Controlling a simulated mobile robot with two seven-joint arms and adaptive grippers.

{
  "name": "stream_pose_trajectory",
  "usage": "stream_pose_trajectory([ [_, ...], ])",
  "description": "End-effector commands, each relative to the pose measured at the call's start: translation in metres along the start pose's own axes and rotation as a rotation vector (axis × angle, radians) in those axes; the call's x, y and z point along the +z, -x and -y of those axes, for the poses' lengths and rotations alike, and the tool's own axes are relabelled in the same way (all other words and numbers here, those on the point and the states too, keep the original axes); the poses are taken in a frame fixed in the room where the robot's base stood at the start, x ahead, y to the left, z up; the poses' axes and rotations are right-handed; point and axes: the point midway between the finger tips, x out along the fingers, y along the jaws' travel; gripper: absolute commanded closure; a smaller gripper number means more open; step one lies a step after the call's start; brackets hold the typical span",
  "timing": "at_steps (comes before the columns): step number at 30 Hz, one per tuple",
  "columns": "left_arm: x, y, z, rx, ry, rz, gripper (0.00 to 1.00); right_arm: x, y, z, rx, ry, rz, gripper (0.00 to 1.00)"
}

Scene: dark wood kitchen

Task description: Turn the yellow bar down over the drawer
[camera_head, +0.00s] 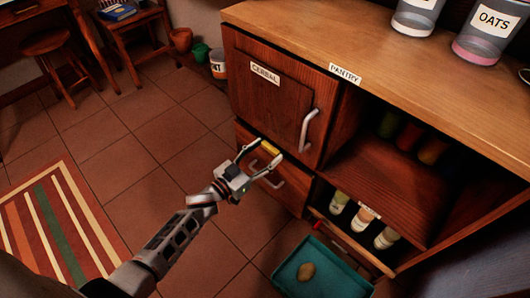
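The yellow bar (269,147) is a short piece on the front of the cabinet, between the upper CEREAL door and the drawer (290,184) below. The drawer has a pale curved handle (264,173) and looks shut. My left gripper (267,152) is in front of the cabinet, its fingers spread apart, with the bar showing between or just behind the fingertips. I cannot tell whether they touch it. The gripper hides part of the drawer front. My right gripper is not in view.
The CEREAL door (275,95) with its handle (308,130) is shut. On the right is an open shelf with jars (387,237). A teal tray (322,272) holding a brown roundish object lies on the floor. A striped rug (55,225) and clear tiles are on the left.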

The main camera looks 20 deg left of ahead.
Motion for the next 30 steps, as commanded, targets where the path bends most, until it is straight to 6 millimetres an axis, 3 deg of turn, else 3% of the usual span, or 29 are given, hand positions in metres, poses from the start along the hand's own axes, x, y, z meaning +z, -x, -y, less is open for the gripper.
stream_pose_trajectory([
  [1, 0.000, 0.000, 0.000, 0.000, 0.000, 0.000, 0.62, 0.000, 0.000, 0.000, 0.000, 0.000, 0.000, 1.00],
  [3, 0.000, 0.000, 0.000, 0.000, 0.000, 0.000, 0.72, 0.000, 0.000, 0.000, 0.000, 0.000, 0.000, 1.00],
  [17, 0.003, 0.001, 0.000, 0.000, -0.083, 0.002, 0.72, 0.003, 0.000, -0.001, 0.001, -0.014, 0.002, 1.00],
  [30, 0.010, 0.002, 0.000, 0.002, -0.451, 0.003, 0.72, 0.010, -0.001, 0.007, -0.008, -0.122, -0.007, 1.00],
])
